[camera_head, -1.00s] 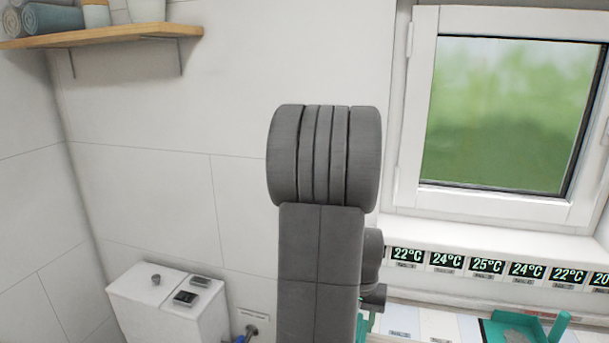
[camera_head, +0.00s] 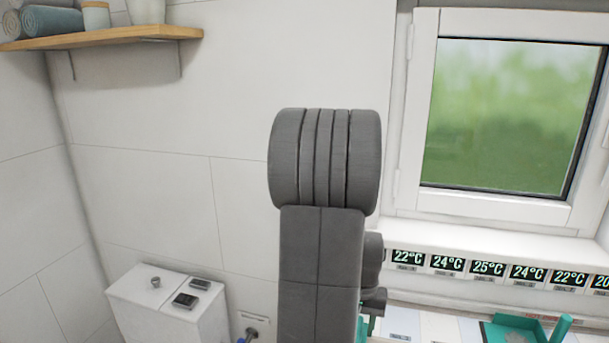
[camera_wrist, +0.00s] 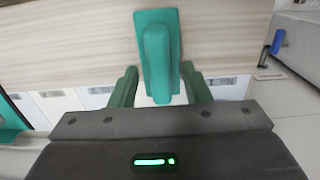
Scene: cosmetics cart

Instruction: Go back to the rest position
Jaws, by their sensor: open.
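My gripper (camera_wrist: 160,90) shows in the wrist view as two green fingers, spread apart. A green handled object (camera_wrist: 157,55) shows beyond and between the fingers, against a wood-grain surface (camera_wrist: 60,40); I cannot tell from this view whether they touch it. In the head view my dark grey arm stands upright in the middle and hides much of the cart behind it. The gripper's fingertips are not clear there.
A row of temperature displays (camera_head: 487,269) runs below the window (camera_head: 510,120). A green tray (camera_head: 515,330) is at the lower right. A wooden shelf (camera_head: 110,36) is at upper left.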

